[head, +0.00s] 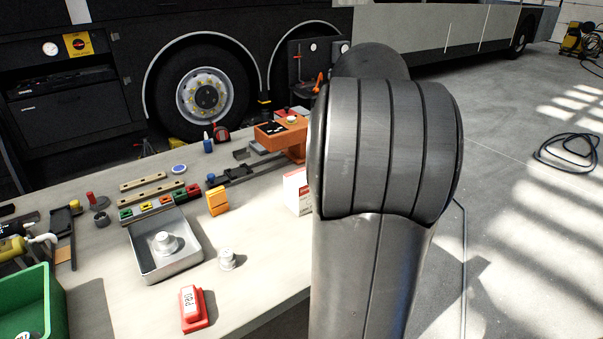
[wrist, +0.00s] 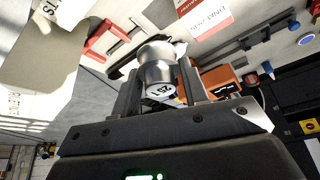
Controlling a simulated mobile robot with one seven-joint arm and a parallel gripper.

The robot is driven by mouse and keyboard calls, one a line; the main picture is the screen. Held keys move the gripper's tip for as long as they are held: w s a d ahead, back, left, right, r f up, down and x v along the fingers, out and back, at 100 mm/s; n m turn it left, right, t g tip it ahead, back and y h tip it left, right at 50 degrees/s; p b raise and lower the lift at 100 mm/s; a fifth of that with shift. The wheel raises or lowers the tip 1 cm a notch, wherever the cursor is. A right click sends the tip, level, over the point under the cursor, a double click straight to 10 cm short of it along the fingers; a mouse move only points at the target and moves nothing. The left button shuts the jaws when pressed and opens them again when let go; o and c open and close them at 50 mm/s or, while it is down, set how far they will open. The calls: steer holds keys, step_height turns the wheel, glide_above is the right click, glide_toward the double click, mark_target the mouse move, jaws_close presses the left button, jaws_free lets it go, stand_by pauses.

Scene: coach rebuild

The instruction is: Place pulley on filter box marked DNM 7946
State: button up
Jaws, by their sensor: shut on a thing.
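My gripper (wrist: 160,85) is shut on a silver, stepped, round metal pulley (wrist: 157,66) in the wrist view. A label with dark characters shows on its near end. A white box with a red label (wrist: 208,16) lies beyond it, near the top. Its lettering is upside down and looks like DNM with digits too small to be sure of. The pulley appears apart from this box. In the head view a white and red box (head: 297,191) is partly hidden behind my arm, which also hides my gripper.
Similar silver parts are in a metal tray (head: 146,265) and beside it, a silver part (head: 227,260). A red labelled block (head: 193,309), a yellow block (head: 217,201), a green bin (head: 32,299) and an orange fixture (head: 270,132) are on the bench. Bare bench lies around the red block.

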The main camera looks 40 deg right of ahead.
glide_above(301, 174)
steer(key=s, duration=0.1)
steer(key=f, duration=0.6)
steer(key=shift+s+a+f, duration=0.15)
steer(key=shift+a+f, duration=0.1)
steer(key=shift+a, duration=0.05)
steer(key=shift+f, duration=2)
steer(key=shift+f, duration=0.1)
steer(key=o, duration=1)
